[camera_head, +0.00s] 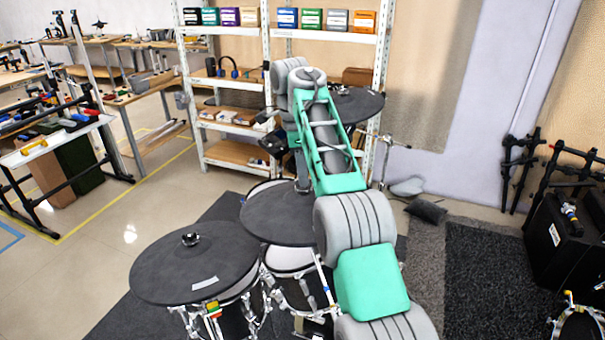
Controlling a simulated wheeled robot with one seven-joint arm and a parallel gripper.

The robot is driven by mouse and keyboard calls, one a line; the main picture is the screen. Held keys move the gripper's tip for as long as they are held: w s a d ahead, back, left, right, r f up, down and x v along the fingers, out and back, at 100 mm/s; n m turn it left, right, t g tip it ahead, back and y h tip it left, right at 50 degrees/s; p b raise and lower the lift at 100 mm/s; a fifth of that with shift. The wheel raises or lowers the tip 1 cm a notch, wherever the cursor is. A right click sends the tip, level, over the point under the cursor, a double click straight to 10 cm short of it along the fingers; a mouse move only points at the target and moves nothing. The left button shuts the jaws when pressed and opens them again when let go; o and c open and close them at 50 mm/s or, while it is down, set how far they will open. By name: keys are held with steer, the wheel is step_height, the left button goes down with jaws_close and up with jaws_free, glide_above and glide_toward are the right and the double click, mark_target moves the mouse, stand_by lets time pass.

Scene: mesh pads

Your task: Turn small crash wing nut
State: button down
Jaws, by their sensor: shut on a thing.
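The small crash appears to be the dark round cymbal pad (272,222) in the middle of the kit; my arm covers its right part. My gripper (302,187) points down over this pad, near its middle. Its tips are small and partly behind my arm, shut on what appears to be the wing nut. The nut itself cannot be made out.
A larger cymbal pad (170,270) with its own top nut (190,239) stands at the front left. Another dark pad (362,108) is behind my arm. A shelf rack (232,117) stands behind, and a black case (560,245) at right. Open floor lies left.

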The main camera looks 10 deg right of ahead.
steer(key=shift+s+f, duration=0.1)
steer(key=shift+f, duration=0.1)
steer(key=c, duration=1.6)
jaws_free()
steer(key=shift+s+d+r, duration=0.1)
steer(key=shift+d+r, duration=0.05)
steer(key=shift+o, duration=0.3)
steer(key=shift+r, duration=0.3)
step_height(320, 180, up, 3)
steer(key=shift+s+p, duration=0.1)
steer(key=shift+p, duration=0.6)
steer(key=s+r+b, duration=0.1)
steer(key=s+r, duration=0.8)
steer(key=s, duration=0.5)
steer(key=shift+r, duration=0.25)
